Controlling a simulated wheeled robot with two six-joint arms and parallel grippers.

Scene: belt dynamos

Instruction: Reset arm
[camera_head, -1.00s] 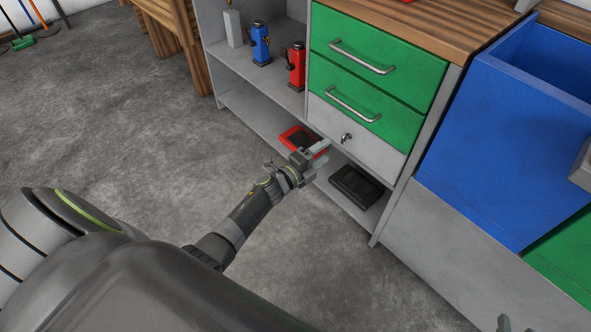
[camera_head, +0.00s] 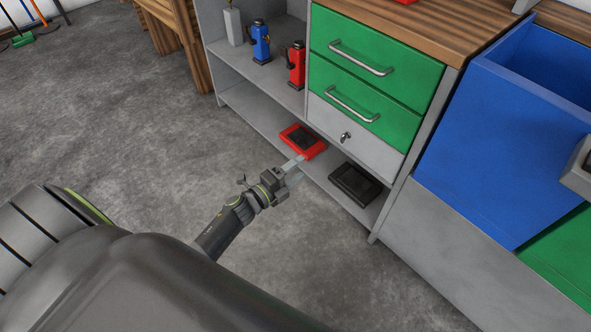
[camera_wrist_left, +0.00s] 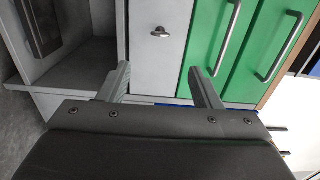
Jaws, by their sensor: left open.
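My left gripper (camera_head: 293,173) is in front of the cabinet's low shelf in the head view, open and empty. Its two fingers (camera_wrist_left: 162,82) are spread apart in the left wrist view, with nothing between them. A red case with a dark top (camera_head: 303,141) lies on the low shelf, just beyond the fingertips. I cannot see contact between them. A black case (camera_head: 355,185) lies on the same shelf to the right. My right gripper is not in view.
The cabinet has green drawers (camera_head: 376,58) and a grey panel with a key knob (camera_head: 346,137). A blue (camera_head: 261,43) and a red bottle-like item (camera_head: 296,65) stand on the upper shelf. A blue bin (camera_head: 490,150) is at right. Floor (camera_head: 130,120) at left is clear.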

